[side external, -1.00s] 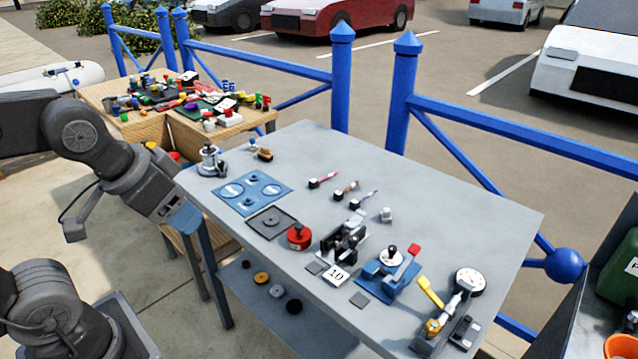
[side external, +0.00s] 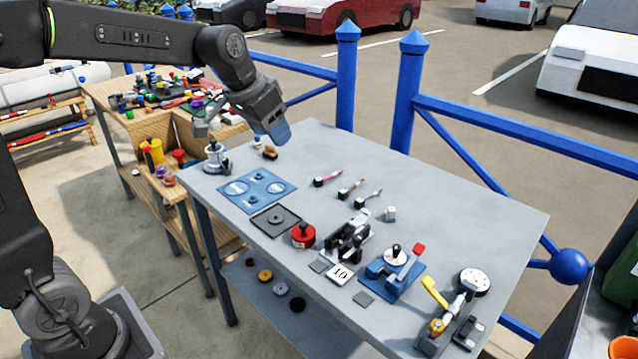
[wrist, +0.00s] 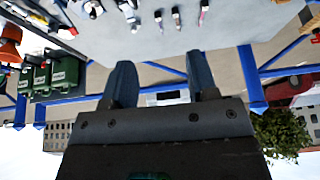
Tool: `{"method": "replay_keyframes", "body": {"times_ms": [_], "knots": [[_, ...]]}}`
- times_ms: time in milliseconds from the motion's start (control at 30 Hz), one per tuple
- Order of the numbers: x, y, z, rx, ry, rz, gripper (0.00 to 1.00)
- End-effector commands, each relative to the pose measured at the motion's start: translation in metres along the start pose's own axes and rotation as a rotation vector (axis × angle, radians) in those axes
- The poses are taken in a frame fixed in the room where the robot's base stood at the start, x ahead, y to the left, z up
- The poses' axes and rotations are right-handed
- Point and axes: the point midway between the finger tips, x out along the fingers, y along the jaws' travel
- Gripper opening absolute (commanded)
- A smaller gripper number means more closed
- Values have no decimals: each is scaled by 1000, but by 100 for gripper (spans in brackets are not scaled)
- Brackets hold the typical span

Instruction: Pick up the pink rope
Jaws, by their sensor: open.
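The pink rope (side external: 331,176) is a short thin pink piece with a dark end, lying on the grey table (side external: 430,205). Two similar short pieces, one brownish (side external: 351,187) and one purple (side external: 371,198), lie to its right. My gripper (side external: 280,136) is above the far left part of the table, left of the pink rope and apart from it. In the wrist view my gripper (wrist: 161,78) shows two blue fingers spread apart with nothing between them. The short pieces show at the top edge there, the pink one (wrist: 203,10) apparently rightmost.
A blue plate (side external: 255,190), a red round pot (side external: 303,236), a black clamp (side external: 347,238) and a blue fixture (side external: 390,275) stand on the table. A silver fitting (side external: 216,158) is at the left corner. Blue railing (side external: 500,135) runs behind. The table's back right is clear.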

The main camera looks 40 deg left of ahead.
Motion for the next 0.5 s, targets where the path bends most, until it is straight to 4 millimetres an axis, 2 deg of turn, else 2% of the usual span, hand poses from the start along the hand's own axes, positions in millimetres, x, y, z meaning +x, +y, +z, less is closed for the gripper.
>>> {"method": "replay_keyframes", "body": {"times_ms": [33, 200, 333, 500], "knots": [[18, -12, -17, -1, -12, 1, 53], [77, -51, -64, 11, -27, 10, 53], [128, -84, -88, 20, -35, 16, 53], [183, -117, -101, 30, -40, 21, 53]]}}
